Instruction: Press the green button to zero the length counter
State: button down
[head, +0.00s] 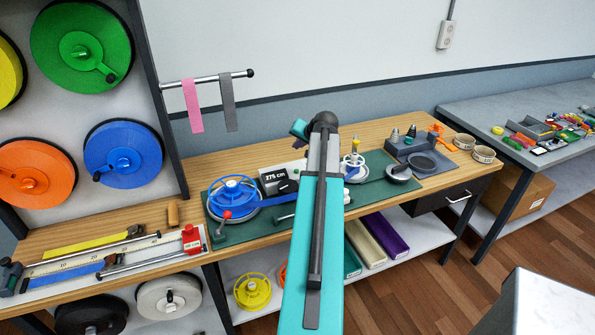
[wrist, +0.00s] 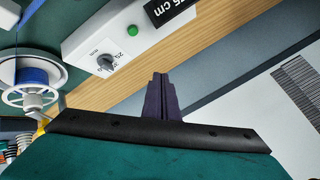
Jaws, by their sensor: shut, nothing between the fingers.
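The length counter (wrist: 80,37) is a pale box with a dark display and a dial marked mm, at the top of the wrist view. Its green button (wrist: 132,31) sits between the dial and the display, fully visible there. My gripper (wrist: 159,78) is shut and empty; in that view its dark fingertips show below and right of the button, apart from it in the picture. I cannot tell their height. In the head view the counter's display (head: 276,178) reads 275 cm. My teal arm covers part of the counter there, and I cannot see the button.
A blue reel (head: 232,195) stands left of the counter on the green base. A winder with a white hub (head: 353,167) stands to its right.

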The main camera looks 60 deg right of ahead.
jog(key=shift+f+b, duration=2)
jog(key=shift+f, duration=2.15)
jog(key=shift+s, duration=0.1)
jog(key=shift+f, duration=0.15)
jog(key=shift+f+b, duration=0.3)
jog(key=shift+b, duration=0.1)
jog(key=shift+f+b, duration=0.35)
jog(key=shift+f, duration=0.15)
jog(key=shift+r, duration=0.15)
jog(key=shift+r+p, duration=0.4)
jog(key=shift+r, duration=0.4)
jog(key=shift+r+p, duration=1.2)
jog(key=shift+r, duration=1.3)
